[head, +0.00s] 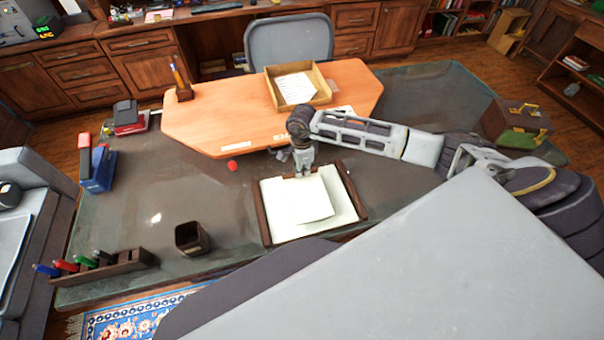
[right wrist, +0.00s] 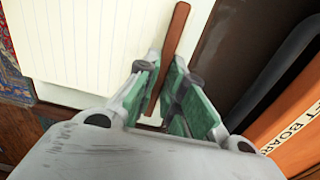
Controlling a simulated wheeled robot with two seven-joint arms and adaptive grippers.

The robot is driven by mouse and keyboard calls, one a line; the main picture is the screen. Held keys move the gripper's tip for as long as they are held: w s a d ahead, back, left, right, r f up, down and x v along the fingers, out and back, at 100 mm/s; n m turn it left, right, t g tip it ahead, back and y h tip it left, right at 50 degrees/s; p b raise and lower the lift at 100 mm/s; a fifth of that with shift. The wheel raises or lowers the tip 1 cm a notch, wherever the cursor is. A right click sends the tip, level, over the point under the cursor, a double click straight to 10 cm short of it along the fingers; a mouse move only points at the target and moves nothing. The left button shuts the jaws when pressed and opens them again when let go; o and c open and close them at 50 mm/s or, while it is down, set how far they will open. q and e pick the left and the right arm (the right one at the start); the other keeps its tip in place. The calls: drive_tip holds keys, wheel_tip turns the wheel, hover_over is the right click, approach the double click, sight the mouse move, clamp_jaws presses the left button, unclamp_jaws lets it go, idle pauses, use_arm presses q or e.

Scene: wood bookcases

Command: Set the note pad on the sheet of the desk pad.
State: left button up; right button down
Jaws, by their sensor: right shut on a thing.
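The note pad (head: 303,201) is a pale lined pad over the sheet (head: 343,202) of the desk pad, which has brown side bars (head: 263,214). My right gripper (head: 303,172) points down at the pad's far edge. In the right wrist view its green-padded fingers (right wrist: 163,95) are shut on the brown strip along the edge of the note pad (right wrist: 95,40). The pad lies within the sheet's outline; whether it touches the sheet I cannot tell. The gripper hides part of its far edge. My left gripper is out of view.
An orange board (head: 225,115) with a wooden tray (head: 323,88) lies behind the desk pad. A red ball (head: 232,165) and a dark cup (head: 190,238) stand to the left, with a marker rack (head: 105,265) beyond. Bare desk surrounds the cup.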

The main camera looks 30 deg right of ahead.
wheel_tip(320, 180, down, 2)
drive_tip(key=shift+f, duration=0.35)
drive_tip(key=shift+f, duration=0.1)
drive_tip(key=c, duration=1.5)
unclamp_jaws()
drive_tip(key=shift+r+b, duration=0.8)
drive_tip(key=shift+r, duration=5.3)
